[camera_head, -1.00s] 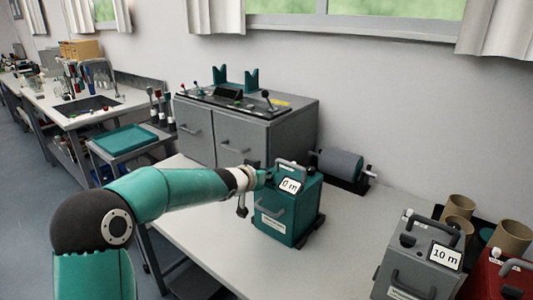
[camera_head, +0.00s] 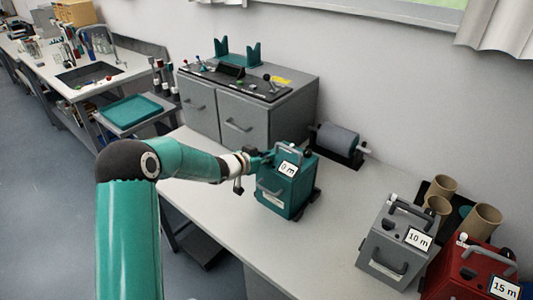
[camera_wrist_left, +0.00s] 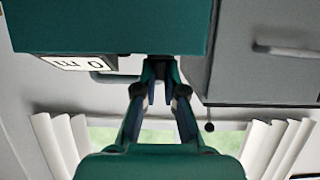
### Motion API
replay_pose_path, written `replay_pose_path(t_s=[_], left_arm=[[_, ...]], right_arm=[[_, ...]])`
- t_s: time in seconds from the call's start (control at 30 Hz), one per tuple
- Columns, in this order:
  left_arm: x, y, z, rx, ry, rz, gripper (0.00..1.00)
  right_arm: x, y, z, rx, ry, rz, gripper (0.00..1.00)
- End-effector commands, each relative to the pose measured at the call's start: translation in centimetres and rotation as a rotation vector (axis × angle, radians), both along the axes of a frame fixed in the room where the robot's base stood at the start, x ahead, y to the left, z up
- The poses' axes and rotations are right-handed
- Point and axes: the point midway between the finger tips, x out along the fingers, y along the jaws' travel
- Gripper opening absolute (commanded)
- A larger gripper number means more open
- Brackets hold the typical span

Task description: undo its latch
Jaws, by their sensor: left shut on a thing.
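The teal box (camera_head: 288,190) with a white "0 m" label (camera_head: 288,168) stands upright on the bench. It has a handle on top (camera_head: 289,151) and a grey handle on its front (camera_head: 270,188). My left gripper (camera_head: 266,160) reaches the box's upper left edge from the left. In the left wrist view the picture is upside down, and the gripper's two fingers (camera_wrist_left: 160,72) come together at the box's edge beside the label. They are shut on the latch, which the fingers mostly hide. My right gripper is out of view.
A grey box (camera_head: 392,250) labelled "10 m" and a red box (camera_head: 465,275) labelled "15 m" stand at the right. A grey cabinet (camera_head: 238,125) and a roller (camera_head: 336,138) stand behind the teal box. The bench (camera_head: 315,238) is clear in front.

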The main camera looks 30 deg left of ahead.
Motion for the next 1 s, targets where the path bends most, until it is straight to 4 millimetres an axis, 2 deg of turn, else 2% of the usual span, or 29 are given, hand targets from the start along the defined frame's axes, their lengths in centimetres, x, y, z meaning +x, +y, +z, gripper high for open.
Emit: replay_pose_path(t_s=[0.03,0.27,0.3,0.43,0.83,1.0], left_arm=[[-0.2,-0.2,-0.7,-0.003,0.014,-0.003,0.00],[-0.2,-0.3,-0.7,-0.003,0.015,-0.005,0.00],[-0.2,-0.3,-0.7,-0.003,0.015,-0.005,0.12],[-0.2,-0.3,-0.8,-0.002,0.015,-0.004,0.34],[-0.3,-0.1,-0.6,-0.002,0.014,-0.001,0.34],[-1.6,0.1,0.2,0.000,0.010,-0.001,0.34]], right_arm=[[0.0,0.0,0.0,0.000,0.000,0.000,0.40],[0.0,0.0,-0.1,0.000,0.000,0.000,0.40],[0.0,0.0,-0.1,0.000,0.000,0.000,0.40],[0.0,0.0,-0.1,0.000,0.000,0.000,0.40],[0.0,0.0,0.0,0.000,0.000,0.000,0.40],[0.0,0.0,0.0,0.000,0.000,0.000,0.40]])
